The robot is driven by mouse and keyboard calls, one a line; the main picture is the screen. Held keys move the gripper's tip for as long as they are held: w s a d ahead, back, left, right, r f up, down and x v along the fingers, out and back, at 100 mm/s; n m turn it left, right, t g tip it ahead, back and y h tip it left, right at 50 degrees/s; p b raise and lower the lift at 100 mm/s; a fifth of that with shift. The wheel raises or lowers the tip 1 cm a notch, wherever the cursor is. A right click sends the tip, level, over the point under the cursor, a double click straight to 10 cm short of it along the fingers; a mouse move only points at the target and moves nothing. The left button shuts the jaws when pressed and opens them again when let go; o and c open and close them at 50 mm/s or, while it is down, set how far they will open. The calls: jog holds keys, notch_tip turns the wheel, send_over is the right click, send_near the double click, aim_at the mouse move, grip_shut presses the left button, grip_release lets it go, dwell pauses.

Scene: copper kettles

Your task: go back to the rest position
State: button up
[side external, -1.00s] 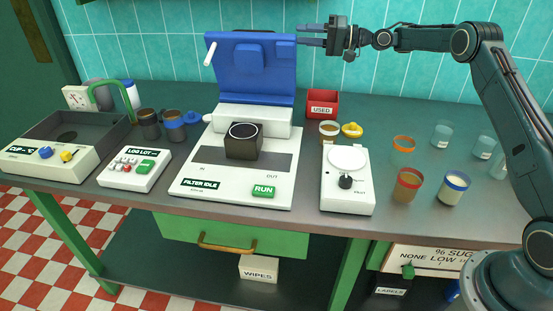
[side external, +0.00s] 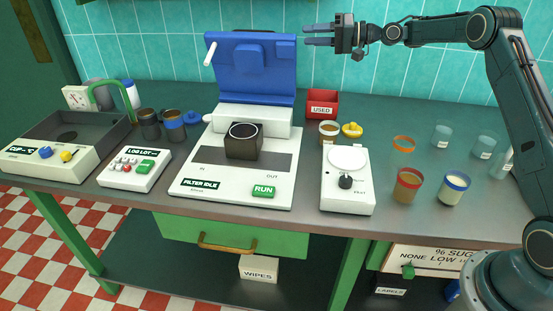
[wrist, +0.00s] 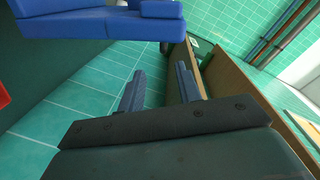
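My gripper (side external: 320,35) is raised high above the bench, against the teal tiled wall, to the right of the blue lid of the filter machine. Its two blue fingers are apart with nothing between them. In the wrist view my gripper (wrist: 158,90) also shows both fingers spread and empty. The blue lid (side external: 249,65) stands open on the white filter machine (side external: 215,185); it also shows at the top of the wrist view (wrist: 100,18).
A dark block (side external: 243,145) sits on the machine. A red USED bin (side external: 322,103), a white hotplate device (side external: 345,195) and several cups and jars stand on the bench to the right. A LOG LOT keypad (side external: 133,168) and a sink-like unit (side external: 60,145) are at left. The air around my gripper is clear.

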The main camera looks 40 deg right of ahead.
jog(key=s+a+r+n+g+h, duration=0.1)
jog(key=s+a+r+h, duration=0.2)
jog(key=s, duration=0.4)
jog(key=s+a+r+n+g+h, duration=0.1)
jog(key=s+a+h, duration=0.1)
jog(key=s+a, duration=0.3)
jog(key=s+a+r+n+g+h, duration=0.1)
jog(key=s+a+r+g+h, duration=0.15)
jog(key=s, duration=0.55)
jog(key=s+f+g+h, duration=0.1)
jog(key=s+f, duration=0.3)
jog(key=s, duration=1)
jog(key=s+d+f+g+h, duration=0.1)
jog(key=s+f+h, duration=0.2)
jog(key=s, duration=1.1)
jog(key=shift+s+f, duration=0.2)
jog(key=shift+f, duration=0.6)
